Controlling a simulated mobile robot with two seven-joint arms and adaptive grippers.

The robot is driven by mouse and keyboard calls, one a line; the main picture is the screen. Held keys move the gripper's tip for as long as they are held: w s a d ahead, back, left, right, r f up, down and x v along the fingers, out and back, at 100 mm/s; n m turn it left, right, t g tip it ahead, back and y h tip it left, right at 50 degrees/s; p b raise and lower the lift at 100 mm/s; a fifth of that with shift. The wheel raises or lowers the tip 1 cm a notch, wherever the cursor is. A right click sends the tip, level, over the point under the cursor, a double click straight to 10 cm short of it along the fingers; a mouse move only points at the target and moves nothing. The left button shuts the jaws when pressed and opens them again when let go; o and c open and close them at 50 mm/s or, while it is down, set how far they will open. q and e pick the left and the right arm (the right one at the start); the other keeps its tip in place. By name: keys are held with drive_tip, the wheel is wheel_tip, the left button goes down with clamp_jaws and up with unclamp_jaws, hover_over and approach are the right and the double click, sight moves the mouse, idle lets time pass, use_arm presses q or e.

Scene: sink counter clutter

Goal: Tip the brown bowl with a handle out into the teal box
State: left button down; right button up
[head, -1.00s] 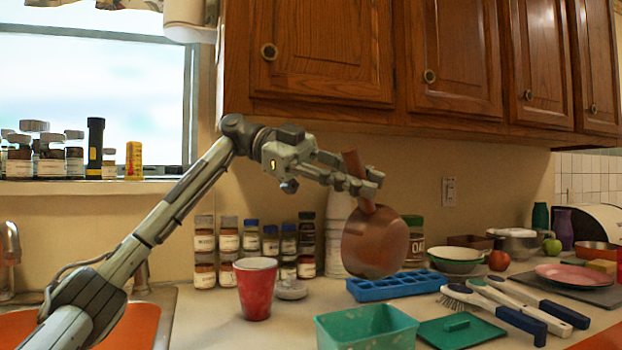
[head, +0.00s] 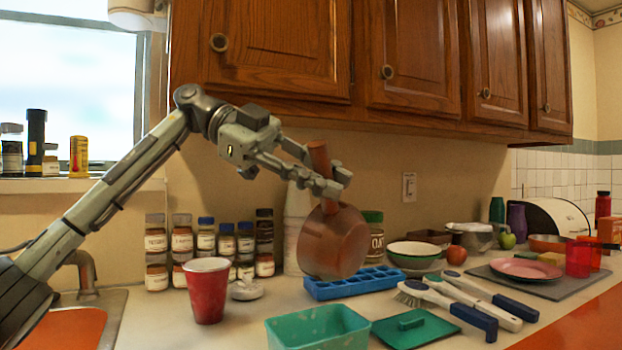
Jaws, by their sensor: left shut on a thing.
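The brown bowl with a handle (head: 335,243) hangs in the air, its handle pointing up and its body tilted. My left gripper (head: 336,182) is shut on the handle, above the counter. The teal box (head: 318,330) stands at the bottom middle of the head view, its near part cut off by the frame edge. The bowl is above and a little behind the box in the picture. I cannot see what is in the bowl. My right gripper is not in view.
A red cup (head: 207,292) stands left of the teal box. A blue ice tray (head: 352,282) lies behind it, and a green lid (head: 413,328) lies to its right. Brushes (head: 448,306) lie further right. Spice jars (head: 206,240) stand along the wall.

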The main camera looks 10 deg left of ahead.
use_arm(q)
drive_tip(key=s+d+f+m+t+y+b, duration=0.1)
drive_tip(key=s+d+f+t+y+b, duration=0.1)
drive_tip(key=s+d+f+y, duration=0.25)
drive_tip(key=d+f+m+t+y+b, duration=0.2)
drive_tip(key=d+f+t+y+b, duration=0.2)
drive_tip(key=f+y, duration=0.5)
drive_tip(key=shift+s+d+f+t+b, duration=0.3)
drive_tip(key=shift+f+t+b, duration=0.2)
drive_tip(key=shift+f+b, duration=0.35)
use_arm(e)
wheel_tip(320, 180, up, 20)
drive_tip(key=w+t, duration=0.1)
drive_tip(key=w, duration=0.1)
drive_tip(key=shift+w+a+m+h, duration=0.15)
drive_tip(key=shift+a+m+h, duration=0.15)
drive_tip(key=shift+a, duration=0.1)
use_arm(q)
drive_tip(key=shift+r, duration=0.15)
